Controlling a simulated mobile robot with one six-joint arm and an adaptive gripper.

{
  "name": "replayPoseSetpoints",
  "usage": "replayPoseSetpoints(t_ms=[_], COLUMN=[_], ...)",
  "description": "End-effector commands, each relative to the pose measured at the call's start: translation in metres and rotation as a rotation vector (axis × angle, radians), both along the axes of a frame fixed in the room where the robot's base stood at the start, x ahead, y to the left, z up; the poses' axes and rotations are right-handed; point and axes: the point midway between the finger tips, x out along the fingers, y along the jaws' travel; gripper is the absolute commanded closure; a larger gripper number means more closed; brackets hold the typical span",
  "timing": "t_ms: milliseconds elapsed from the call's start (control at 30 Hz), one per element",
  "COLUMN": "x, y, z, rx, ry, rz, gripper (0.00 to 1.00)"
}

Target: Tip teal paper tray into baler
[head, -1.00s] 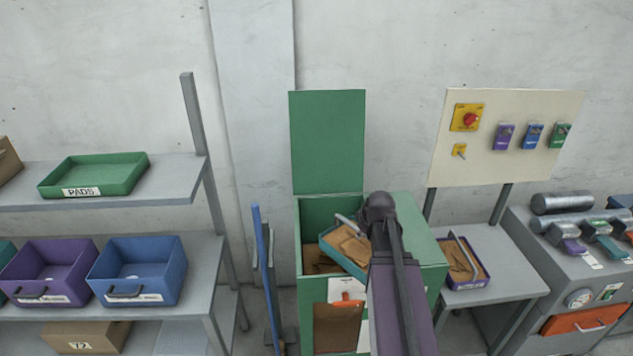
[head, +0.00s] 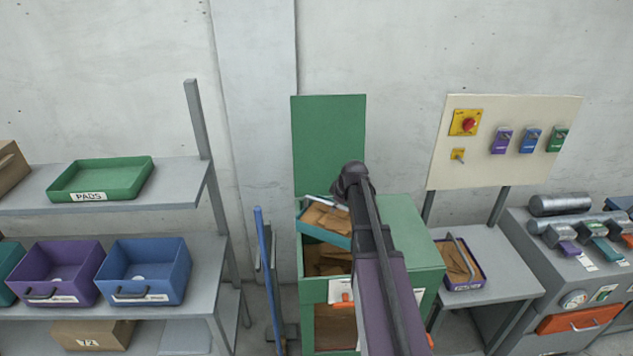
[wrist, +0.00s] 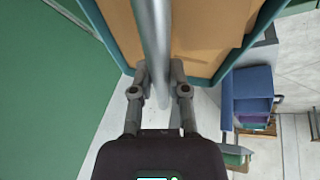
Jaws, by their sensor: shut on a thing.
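The teal paper tray (head: 322,236) holds brown paper sheets (head: 326,217) and hangs above the open mouth of the green baler (head: 420,262). My gripper (wrist: 157,72) is shut on the tray's grey bar handle (wrist: 152,30). The teal rim (wrist: 103,38) and the paper also show in the wrist view. The tray looks close to level, and its right part is hidden behind my arm. The baler's green lid (head: 328,145) stands open upright behind it. Brown paper (head: 325,262) lies inside the baler below the tray.
A purple tray (head: 482,279) with paper stands on the side table right of the baler. A blue pole (head: 266,270) stands close on the left. Shelves with a green PADS tray (head: 105,180), purple bin (head: 58,268) and blue bin (head: 147,267) are further left.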

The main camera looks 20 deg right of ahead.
Motion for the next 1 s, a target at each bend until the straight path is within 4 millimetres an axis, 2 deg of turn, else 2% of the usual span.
replayPoseSetpoints(t_ms=[33,100,300,467,1000], x=[0.022,0.040,0.072,0.080,0.078], y=[0.005,0.014,0.033,0.039,0.037], z=[0.011,0.017,0.028,0.030,0.029], rx=[0.001,0.001,0.002,0.002,0.015], ry=[-0.001,-0.003,-0.008,-0.010,-0.020], rz=[0.044,0.101,0.215,0.249,0.249], gripper=[1.00,1.00,1.00,1.00,1.00])
